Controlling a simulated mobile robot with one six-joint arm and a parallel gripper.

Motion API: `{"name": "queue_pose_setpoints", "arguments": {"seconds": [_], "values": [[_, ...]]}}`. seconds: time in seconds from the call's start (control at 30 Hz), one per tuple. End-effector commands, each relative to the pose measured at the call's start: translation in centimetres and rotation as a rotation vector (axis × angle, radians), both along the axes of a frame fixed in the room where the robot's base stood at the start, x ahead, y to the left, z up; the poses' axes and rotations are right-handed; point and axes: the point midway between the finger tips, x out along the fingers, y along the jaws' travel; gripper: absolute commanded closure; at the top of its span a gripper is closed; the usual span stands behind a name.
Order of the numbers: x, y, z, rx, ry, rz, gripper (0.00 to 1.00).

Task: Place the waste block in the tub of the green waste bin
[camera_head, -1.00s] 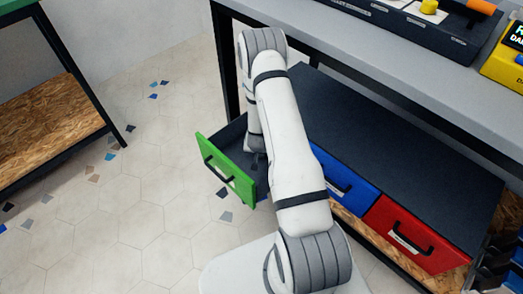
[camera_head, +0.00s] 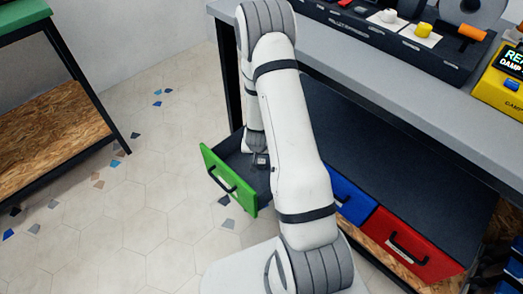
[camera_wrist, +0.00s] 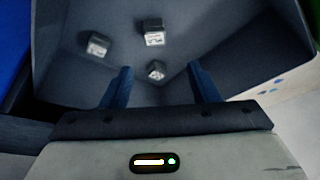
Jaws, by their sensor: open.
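The green waste bin (camera_head: 228,180) is pulled out like a drawer at the left end of the row, its dark tub (camera_wrist: 225,55) open at the top. In the wrist view the tub holds three small dark blocks with pale labelled faces: one at left (camera_wrist: 97,44), one at the top (camera_wrist: 153,32) and one lower (camera_wrist: 156,70). I cannot tell which is the waste block. My gripper (camera_wrist: 161,72) is open over the tub, its blue fingers apart, with the lower block showing between their tips, not gripped. In the head view my arm hides most of the gripper.
A blue drawer (camera_head: 350,195) and a red drawer (camera_head: 408,246) are shut beside the bin. The grey worktop (camera_head: 400,85) above carries a black rack (camera_head: 375,38) and a yellow device (camera_head: 503,88). The tiled floor (camera_head: 150,210) at left is clear.

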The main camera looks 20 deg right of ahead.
Motion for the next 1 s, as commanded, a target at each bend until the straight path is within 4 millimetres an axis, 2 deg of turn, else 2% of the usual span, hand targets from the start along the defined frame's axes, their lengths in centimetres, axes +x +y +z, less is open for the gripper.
{"name": "queue_pose_setpoints", "arguments": {"seconds": [0.17, 0.3, 0.37, 0.5, 0.57, 0.7, 0.83, 1.0], "values": [[0.2, 2.6, 7.0, 0.053, 0.009, 0.076, 0.45], [-1.3, 4.9, 13.3, 0.093, 0.039, 0.158, 0.45], [-2.5, 5.7, 15.8, 0.099, 0.058, 0.186, 0.45], [-5.7, 7.6, 21.3, 0.115, 0.099, 0.263, 0.45], [-7.4, 8.2, 23.5, 0.116, 0.118, 0.292, 0.45], [-11.9, 9.3, 27.9, 0.106, 0.165, 0.358, 0.45], [-16.3, 9.7, 31.0, 0.089, 0.210, 0.404, 0.45], [-20.5, 9.8, 33.2, 0.064, 0.254, 0.437, 0.45]]}}
